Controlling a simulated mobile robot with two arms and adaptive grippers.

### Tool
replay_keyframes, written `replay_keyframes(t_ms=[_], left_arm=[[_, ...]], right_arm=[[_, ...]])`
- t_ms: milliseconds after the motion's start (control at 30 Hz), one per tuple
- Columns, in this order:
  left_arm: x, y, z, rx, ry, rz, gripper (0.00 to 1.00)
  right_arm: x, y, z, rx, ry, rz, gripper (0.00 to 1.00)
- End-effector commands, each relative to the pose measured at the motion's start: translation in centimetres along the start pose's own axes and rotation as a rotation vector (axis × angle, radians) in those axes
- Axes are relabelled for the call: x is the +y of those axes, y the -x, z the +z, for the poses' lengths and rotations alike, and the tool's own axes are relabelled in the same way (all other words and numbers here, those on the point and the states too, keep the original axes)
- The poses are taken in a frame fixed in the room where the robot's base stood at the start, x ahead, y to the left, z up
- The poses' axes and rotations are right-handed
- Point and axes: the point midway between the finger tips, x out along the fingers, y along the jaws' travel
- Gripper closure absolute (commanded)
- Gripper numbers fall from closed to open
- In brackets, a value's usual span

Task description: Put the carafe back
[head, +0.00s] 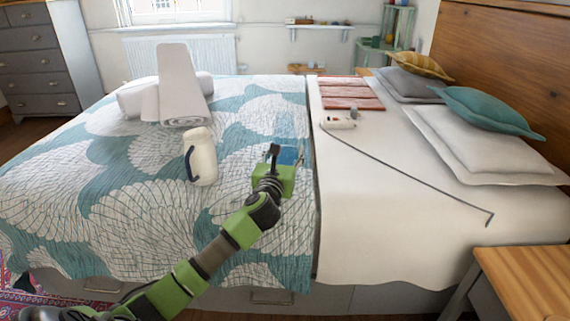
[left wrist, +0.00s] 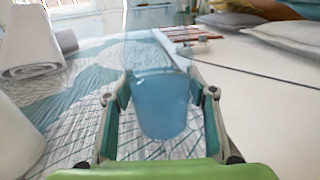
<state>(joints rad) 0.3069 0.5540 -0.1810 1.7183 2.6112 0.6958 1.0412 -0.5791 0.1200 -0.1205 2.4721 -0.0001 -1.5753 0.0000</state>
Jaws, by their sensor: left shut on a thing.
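My left gripper (head: 286,163) is above the bed, shut on a see-through vessel with a blue lower part, which I take for the carafe (head: 289,154). In the left wrist view the carafe (left wrist: 160,100) sits between the two fingers, its clear upper part reaching toward the top of the picture. It looks roughly upright; whether its base touches the bed is hidden. A white jug (head: 204,158) with a dark handle is on the patterned bedcover to the left of the gripper. My right gripper is not in view.
Rolled and folded white towels (head: 183,104) lie at the bed's far left. A long dark stick (head: 410,172) crosses the white sheet (head: 390,225). Red folded items (head: 350,93), a small white object (head: 338,123) and pillows (head: 485,142) lie beyond. A wooden bedside table (head: 525,280) is at lower right.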

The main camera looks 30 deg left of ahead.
Motion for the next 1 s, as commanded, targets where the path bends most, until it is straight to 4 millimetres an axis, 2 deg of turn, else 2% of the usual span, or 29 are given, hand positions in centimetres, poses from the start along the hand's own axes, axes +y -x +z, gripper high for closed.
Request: replay_keyframes(t_ms=[100, 200, 600, 633, 667, 1000], left_arm=[[0.1, -0.1, -2.0, -0.002, -0.002, 0.000, 0.93], [0.1, -0.1, -3.0, -0.004, -0.002, 0.000, 0.93], [0.1, -0.1, -3.3, -0.004, 0.001, 0.000, 0.93], [0.1, -0.1, -3.5, 0.001, 0.000, 0.001, 0.41], [0.1, -0.1, -3.5, 0.001, 0.000, 0.001, 0.33], [0.1, -0.1, -3.4, 0.001, -0.001, 0.000, 0.32]], right_arm=[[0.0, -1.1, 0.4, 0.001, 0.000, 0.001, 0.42], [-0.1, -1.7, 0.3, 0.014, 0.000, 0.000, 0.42], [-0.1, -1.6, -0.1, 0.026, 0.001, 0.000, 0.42], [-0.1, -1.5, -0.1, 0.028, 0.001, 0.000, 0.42], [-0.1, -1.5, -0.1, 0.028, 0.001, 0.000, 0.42], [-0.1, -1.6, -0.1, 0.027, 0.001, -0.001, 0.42]])
